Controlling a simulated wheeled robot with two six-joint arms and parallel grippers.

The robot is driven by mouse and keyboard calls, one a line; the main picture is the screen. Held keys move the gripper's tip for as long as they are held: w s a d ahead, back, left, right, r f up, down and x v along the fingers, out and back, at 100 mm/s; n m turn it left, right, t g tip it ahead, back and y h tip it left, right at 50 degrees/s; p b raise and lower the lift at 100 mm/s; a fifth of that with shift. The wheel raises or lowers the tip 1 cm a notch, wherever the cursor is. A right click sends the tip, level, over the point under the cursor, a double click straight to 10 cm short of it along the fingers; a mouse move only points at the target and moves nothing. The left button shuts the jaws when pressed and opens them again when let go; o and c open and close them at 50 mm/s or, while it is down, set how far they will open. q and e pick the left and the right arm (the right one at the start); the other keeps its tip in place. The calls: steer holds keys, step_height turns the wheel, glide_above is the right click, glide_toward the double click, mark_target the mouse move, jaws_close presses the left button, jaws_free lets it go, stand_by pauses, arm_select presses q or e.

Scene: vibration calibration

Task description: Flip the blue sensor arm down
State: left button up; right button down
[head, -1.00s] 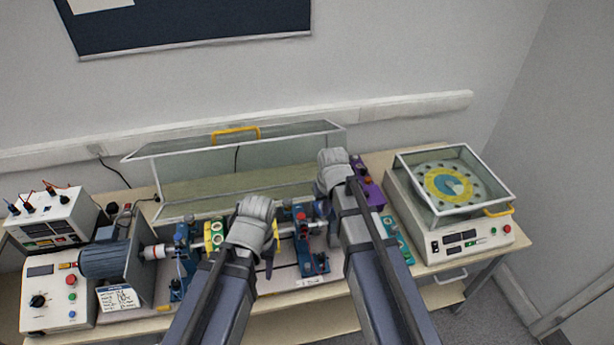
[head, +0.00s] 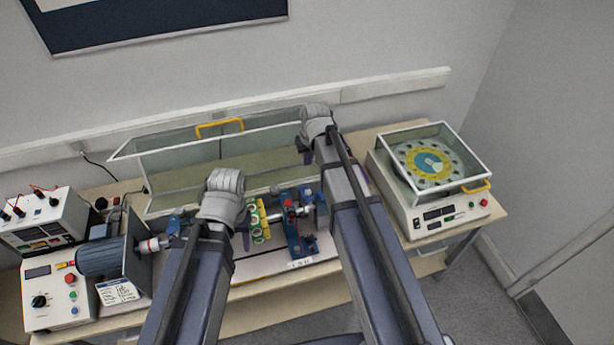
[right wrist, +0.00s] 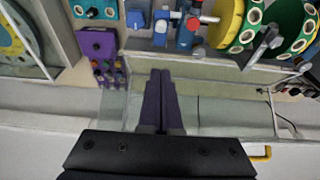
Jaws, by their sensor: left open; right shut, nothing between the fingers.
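Blue brackets with red knobs stand along the shaft rig; one blue upright piece (head: 296,222) stands right of the green-and-yellow disc. A blue part with a red knob (right wrist: 186,30) also shows in the right wrist view. I cannot tell for certain which part is the sensor arm. My right gripper (head: 306,157) is shut and empty, behind the rig by the clear cover. Its closed fingers (right wrist: 160,95) point toward the rig in the right wrist view, apart from the blue part. My left gripper (head: 246,238) is open near the disc; its fingers are mostly hidden by its wrist.
A clear cover with a yellow handle (head: 219,128) stands raised behind the rig. A motor (head: 103,256) and control boxes are at the left. A covered round-disc instrument (head: 430,175) is at the right. A purple box (right wrist: 97,43) sits near the rig.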

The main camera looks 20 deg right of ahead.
steer(key=b, duration=1)
glide_above(309, 197)
steer(key=w, duration=0.4)
step_height(309, 197, down, 10)
steer(key=shift+w+a, duration=0.1)
steer(key=shift+s+f+b, duration=0.35)
steer(key=shift+f+b, duration=0.15)
steer(key=shift+f, duration=0.05)
steer(key=shift+s+f+b, duration=0.3)
steer(key=shift+f+b, duration=0.2)
steer(key=shift+f, duration=0.05)
steer(key=shift+s+f+b, duration=0.4)
steer(key=shift+b, duration=0.05)
steer(key=shift+s+f, duration=0.1)
steer(key=shift+s, duration=0.05)
steer(key=s+f+t+b, duration=0.2)
steer(key=b, duration=0.2)
steer(key=shift+s+f+t, duration=0.25)
steer(key=shift+s+t, duration=0.05)
steer(key=s+f+b, duration=0.1)
steer(key=f+b, duration=0.1)
steer(key=shift+s+b, duration=0.3)
steer(key=shift+b, duration=0.05)
steer(key=shift+f, duration=0.1)
